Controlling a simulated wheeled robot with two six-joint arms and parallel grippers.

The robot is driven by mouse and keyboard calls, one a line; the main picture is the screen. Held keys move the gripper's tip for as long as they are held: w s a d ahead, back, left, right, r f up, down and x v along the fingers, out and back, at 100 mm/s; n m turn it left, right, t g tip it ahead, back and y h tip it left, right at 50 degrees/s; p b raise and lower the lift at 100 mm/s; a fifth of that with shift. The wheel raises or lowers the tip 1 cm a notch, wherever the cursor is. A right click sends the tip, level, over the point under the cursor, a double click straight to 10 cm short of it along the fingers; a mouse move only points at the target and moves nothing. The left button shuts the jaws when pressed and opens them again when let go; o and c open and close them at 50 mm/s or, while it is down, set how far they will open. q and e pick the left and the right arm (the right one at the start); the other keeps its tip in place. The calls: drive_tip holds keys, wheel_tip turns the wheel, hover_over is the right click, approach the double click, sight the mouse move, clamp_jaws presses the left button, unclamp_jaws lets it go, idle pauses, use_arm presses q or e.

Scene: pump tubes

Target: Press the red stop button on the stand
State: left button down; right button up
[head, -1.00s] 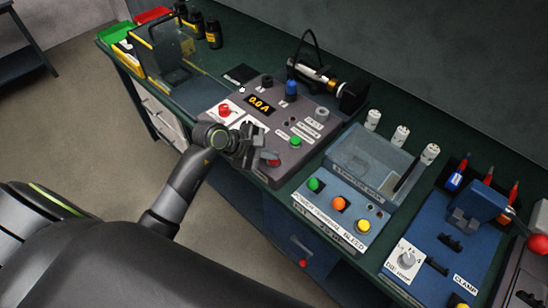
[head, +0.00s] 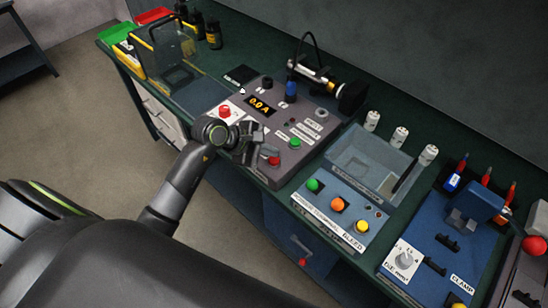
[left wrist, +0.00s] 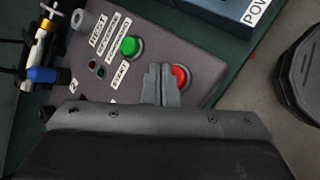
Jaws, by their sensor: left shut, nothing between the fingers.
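The grey-purple control stand (head: 314,114) has a red button (head: 273,161) at its front edge, beside a green button (head: 295,143). In the left wrist view the red button (left wrist: 180,77) lies right beside my fingertips, partly covered by them. My left gripper (head: 262,152) is shut and empty, over the front of the stand next to that button. It also shows in the left wrist view (left wrist: 161,72). Whether the fingers touch the button I cannot tell. A second red button (head: 224,111) sits on a white plate at the stand's left. My right gripper is out of view.
A clear-walled yellow-framed box (head: 166,58) stands at the back left.

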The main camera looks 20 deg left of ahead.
sight(270, 160)
use_arm(q)
drive_tip(key=shift+r+p, duration=1.5)
drive_tip(key=shift+r, duration=1.1)
drive_tip(key=shift+f, duration=0.1)
